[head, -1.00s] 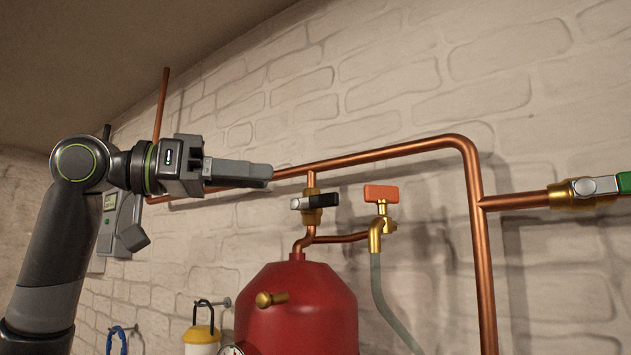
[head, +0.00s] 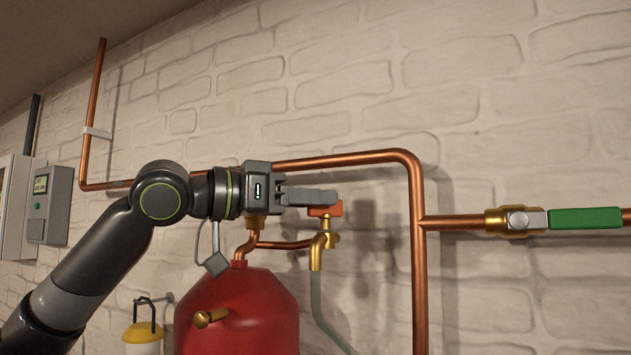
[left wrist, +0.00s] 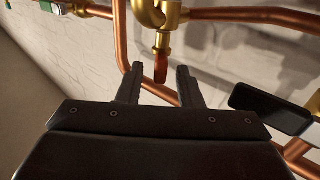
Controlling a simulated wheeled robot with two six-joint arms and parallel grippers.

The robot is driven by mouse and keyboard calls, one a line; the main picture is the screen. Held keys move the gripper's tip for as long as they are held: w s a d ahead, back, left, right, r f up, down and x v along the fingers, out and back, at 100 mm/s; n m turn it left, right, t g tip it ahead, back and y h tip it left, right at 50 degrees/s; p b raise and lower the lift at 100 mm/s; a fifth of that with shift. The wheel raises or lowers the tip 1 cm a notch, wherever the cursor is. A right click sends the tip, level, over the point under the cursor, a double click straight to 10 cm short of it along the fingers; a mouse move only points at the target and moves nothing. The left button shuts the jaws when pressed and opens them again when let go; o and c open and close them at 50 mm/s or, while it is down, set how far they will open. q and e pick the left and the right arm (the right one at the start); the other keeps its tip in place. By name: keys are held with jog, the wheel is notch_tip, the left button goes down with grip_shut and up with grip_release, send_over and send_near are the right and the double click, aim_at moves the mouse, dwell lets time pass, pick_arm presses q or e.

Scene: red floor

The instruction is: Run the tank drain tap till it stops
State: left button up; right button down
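The drain tap is a brass tap (head: 323,243) with an orange lever handle (head: 332,210), above and to the right of the red tank (head: 240,312). A grey hose (head: 326,312) hangs from its spout. My left gripper (head: 326,197) is level with the handle, its fingers hiding part of it. In the left wrist view my left gripper (left wrist: 159,73) is open, its fingers apart. The orange handle (left wrist: 161,66) shows in the gap between the fingertips and touches neither visibly. How deep it sits between them is unclear. My right gripper is not in view.
Copper pipes (head: 418,270) run along the white brick wall. A green-handled valve (head: 585,218) is at the right. In the left wrist view a black valve handle (left wrist: 268,105) lies close to the right finger. A grey panel (head: 50,205) is at the far left.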

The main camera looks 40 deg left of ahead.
pick_arm(q)
jog(key=shift+w+d, duration=0.15)
jog(key=shift+w, duration=0.2)
grip_shut()
jog(key=shift+m+g+h+b, duration=0.35)
jog(key=shift+m+g+h, duration=0.35)
jog(key=shift+h, duration=0.4)
grip_release()
